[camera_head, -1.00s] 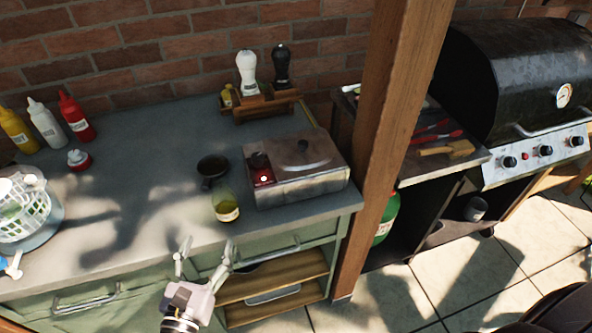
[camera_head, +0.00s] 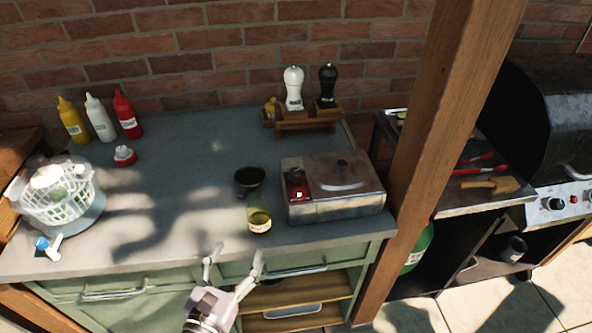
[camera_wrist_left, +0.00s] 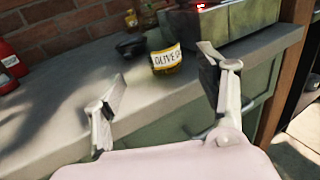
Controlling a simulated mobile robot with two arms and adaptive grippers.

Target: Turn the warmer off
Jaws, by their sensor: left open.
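The warmer (camera_head: 335,207) is a metal box with a lid, standing on the grey counter near its right end. A red switch panel (camera_head: 297,186) with a small bright light sits at its left side; the warmer's lower part and red light also show at the top of the left wrist view (camera_wrist_left: 235,20). My left gripper (camera_head: 233,258) is open and empty in front of the counter's front edge, below and left of the warmer. It touches nothing that I can see. My right gripper is not in view.
A wooden post (camera_head: 430,150) rises at the right. The counter's middle (camera_head: 180,190) is clear.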

